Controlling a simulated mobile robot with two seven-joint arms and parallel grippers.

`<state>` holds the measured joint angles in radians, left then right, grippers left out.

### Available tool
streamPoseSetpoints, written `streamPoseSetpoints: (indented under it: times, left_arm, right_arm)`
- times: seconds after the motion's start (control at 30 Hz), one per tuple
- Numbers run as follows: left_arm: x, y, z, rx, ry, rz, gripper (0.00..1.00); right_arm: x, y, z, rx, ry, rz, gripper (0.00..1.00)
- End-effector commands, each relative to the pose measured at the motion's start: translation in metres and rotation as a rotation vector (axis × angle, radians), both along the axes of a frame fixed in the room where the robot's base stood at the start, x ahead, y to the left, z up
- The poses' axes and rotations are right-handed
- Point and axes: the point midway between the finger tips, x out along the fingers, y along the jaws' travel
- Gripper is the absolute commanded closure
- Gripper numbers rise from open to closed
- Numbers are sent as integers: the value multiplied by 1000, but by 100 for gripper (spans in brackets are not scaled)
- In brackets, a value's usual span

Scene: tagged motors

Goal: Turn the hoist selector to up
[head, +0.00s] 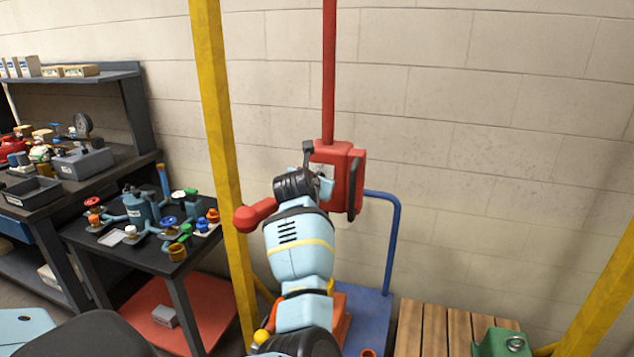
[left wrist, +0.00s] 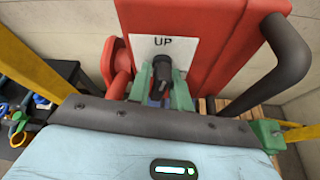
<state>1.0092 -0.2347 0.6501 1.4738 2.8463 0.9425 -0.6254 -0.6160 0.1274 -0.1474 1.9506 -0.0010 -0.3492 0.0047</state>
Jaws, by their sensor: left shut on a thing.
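A red hoist control box (head: 328,154) hangs on a red vertical pole in the head view, in front of the block wall. The left wrist view shows its red face (left wrist: 195,15) with a white plate (left wrist: 186,50) marked UP. A black selector knob (left wrist: 161,70) stands on the plate just below the word, roughly upright. My left gripper (left wrist: 161,92) is shut on the selector, with a green finger on each side of it. In the head view, my left arm and wrist hide the selector. My right gripper is not in view.
A black handle (left wrist: 288,55) sticks out at the box's right, close to my gripper. A red rounded part (head: 253,214) is left of my wrist. A yellow post (head: 219,130) and cluttered benches stand left; a blue-railed cart (head: 395,235) and wooden pallet (head: 445,325) are below.

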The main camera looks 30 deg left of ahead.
Motion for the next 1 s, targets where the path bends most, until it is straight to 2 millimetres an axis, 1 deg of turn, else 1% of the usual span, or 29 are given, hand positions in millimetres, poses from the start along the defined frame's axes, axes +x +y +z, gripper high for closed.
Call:
streamPoseSetpoints:
  times: [0.3, 0.77, 0.8, 0.87, 0.9, 1.0]
  left_arm:
    - [0, 0, -1, -75, -16, -1, 100]
    - [0, 0, -1, -82, -17, -1, 100]
    - [0, 0, -1, -82, -17, -1, 76]
    - [0, 0, -1, -82, -17, -1, 68]
    - [0, 0, -1, -82, -17, -1, 66]
    - [0, 0, -1, -82, -17, -1, 66]
  right_arm:
    - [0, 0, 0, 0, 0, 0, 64]
    - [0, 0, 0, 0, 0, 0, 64]
    - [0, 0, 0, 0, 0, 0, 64]
    - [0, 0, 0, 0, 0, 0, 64]
    - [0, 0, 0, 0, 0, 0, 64]
    - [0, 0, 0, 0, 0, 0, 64]
